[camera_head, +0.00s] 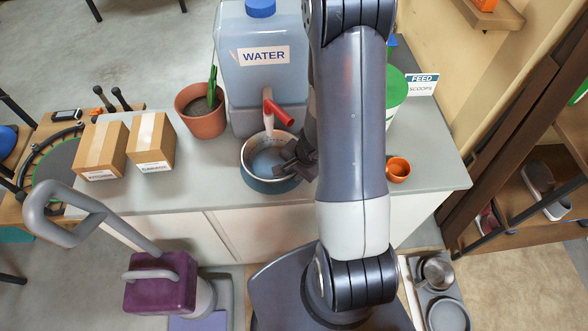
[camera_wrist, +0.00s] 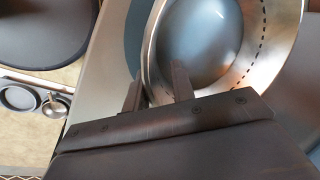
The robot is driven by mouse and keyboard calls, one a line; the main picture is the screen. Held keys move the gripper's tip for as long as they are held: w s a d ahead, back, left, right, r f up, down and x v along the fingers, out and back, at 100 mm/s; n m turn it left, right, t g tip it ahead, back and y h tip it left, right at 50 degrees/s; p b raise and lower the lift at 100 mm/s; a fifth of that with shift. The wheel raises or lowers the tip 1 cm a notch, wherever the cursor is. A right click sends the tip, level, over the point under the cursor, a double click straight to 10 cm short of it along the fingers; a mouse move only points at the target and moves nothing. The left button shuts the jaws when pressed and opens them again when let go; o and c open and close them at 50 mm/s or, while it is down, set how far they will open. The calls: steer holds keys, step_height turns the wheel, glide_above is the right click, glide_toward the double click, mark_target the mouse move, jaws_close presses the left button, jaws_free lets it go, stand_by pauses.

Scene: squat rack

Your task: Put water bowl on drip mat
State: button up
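The water bowl (camera_head: 258,180), blue outside with a silver rim, stands on the grey counter below the red tap. Its inside looks blue-grey; I cannot tell whether that is water. In the wrist view the bowl (camera_wrist: 245,60) fills the upper middle. My gripper (camera_head: 288,162) is at the bowl's right side. In the wrist view its fingers (camera_wrist: 158,85) are apart, one outside and one inside the rim; whether they press on it is unclear. No mat is clearly identifiable as the drip mat; a grey tray (camera_head: 423,297) with metal dishes lies low at the right.
A water tank (camera_head: 262,85) with a red tap (camera_head: 279,112) stands close behind the bowl. A plant pot (camera_head: 201,122) and two cartons (camera_head: 151,140) are to its left. A small orange cup (camera_head: 398,169) is on the right.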

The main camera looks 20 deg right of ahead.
steer(key=shift+r, duration=0.15)
steer(key=p+v, duration=0.6)
steer(key=v, duration=0.1)
steer(key=shift+r, duration=0.25)
